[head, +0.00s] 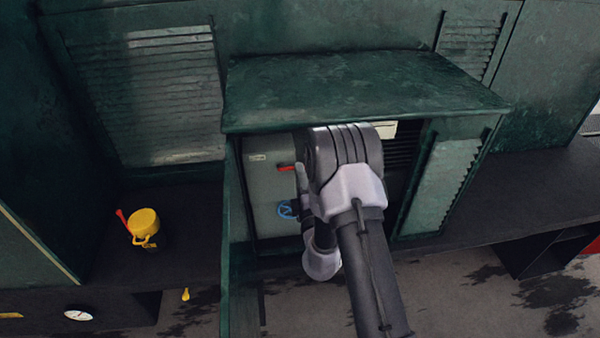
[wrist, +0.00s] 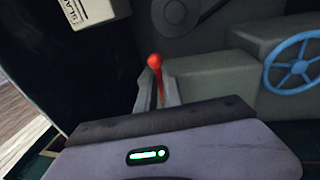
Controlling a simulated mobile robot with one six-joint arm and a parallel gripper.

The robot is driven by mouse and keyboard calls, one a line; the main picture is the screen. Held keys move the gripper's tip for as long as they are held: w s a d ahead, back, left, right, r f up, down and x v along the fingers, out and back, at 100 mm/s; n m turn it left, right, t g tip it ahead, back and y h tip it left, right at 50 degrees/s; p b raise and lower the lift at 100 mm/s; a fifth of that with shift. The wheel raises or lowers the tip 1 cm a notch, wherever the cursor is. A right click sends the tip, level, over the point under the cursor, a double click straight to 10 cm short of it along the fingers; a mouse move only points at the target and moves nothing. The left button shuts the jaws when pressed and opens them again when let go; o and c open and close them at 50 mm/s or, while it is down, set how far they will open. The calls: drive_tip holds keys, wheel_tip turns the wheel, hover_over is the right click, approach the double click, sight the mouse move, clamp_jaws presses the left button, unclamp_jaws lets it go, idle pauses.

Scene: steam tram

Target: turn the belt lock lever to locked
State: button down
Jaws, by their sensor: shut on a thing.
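The belt lock lever appears to be the red lever with a round knob (wrist: 155,61) in the wrist view. It stands up between the two grey fingers of my gripper (wrist: 157,92), which are shut on it; the knob sticks out beyond the fingertips. The lower part of the lever is hidden by the gripper. In the head view my arm covers the fingertips. A short red piece (head: 286,168) shows there just left of my wrist, inside the open green cabinet (head: 365,88). I cannot tell whether it is the same lever.
A blue handwheel (head: 287,210) sits below the red piece; it also shows in the wrist view (wrist: 293,63). A label plate (wrist: 97,10) is at the upper left there. The cabinet's open door (head: 238,265) stands left of my arm. A yellow can (head: 144,224) is on the dark bench.

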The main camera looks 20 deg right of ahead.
idle(0.4)
drive_tip(key=c, duration=1.5)
unclamp_jaws()
